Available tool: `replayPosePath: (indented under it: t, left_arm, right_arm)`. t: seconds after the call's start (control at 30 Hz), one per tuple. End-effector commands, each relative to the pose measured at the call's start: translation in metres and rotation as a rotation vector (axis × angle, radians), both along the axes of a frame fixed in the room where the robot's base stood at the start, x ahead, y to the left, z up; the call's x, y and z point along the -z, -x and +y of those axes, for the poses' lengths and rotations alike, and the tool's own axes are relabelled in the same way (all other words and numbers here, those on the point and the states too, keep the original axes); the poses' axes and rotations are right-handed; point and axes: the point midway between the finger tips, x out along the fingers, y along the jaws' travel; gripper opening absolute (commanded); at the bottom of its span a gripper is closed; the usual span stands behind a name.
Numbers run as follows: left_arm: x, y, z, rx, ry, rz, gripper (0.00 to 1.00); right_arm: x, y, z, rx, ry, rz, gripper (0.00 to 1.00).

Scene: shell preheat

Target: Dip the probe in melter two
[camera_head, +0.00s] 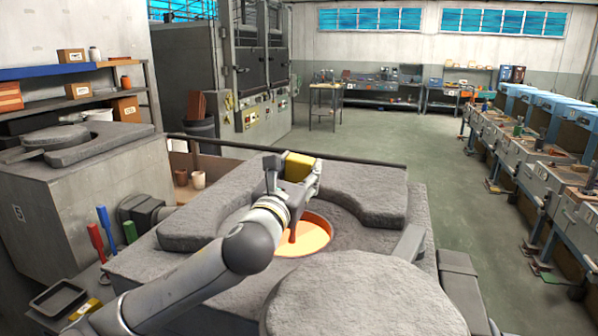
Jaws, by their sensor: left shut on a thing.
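The near melter (335,224) is a grey, rough block with a round opening of glowing orange melt (308,241). My left arm comes in from the lower left, and my left gripper (292,188) is over the opening's back left side. It is shut on a yellow block-like piece (298,168), which appears to be the probe's handle. A thin reddish-brown rod (293,233) shows below the gripper, in front of the melt. The arm hides part of the opening, and I cannot tell whether the rod's tip touches the melt. My right gripper is not in view.
A round grey slab (365,300) lies at the front right of the melter. A second melter (80,190) stands at the left. Red (96,240), blue (105,220) and green (130,231) handles stand between them. A dark rail (285,153) runs behind; open floor (450,170) lies to the right.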

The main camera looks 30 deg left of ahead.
Motion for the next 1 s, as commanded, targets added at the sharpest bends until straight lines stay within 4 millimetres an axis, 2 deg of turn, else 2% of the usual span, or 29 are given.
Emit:
replayPosePath:
  t: [0.1,0.8,1.0]
  left_arm:
    - [-0.016,0.000,0.000,-0.001,-0.003,-0.003,0.25]
    - [-0.080,0.000,0.000,0.000,-0.002,-0.001,0.25]
    - [-0.098,0.000,0.000,0.000,-0.001,-0.006,0.25]
  right_arm:
    - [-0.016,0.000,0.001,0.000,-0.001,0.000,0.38]
    - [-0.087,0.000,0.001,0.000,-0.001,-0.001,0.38]
    - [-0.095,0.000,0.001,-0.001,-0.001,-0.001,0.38]
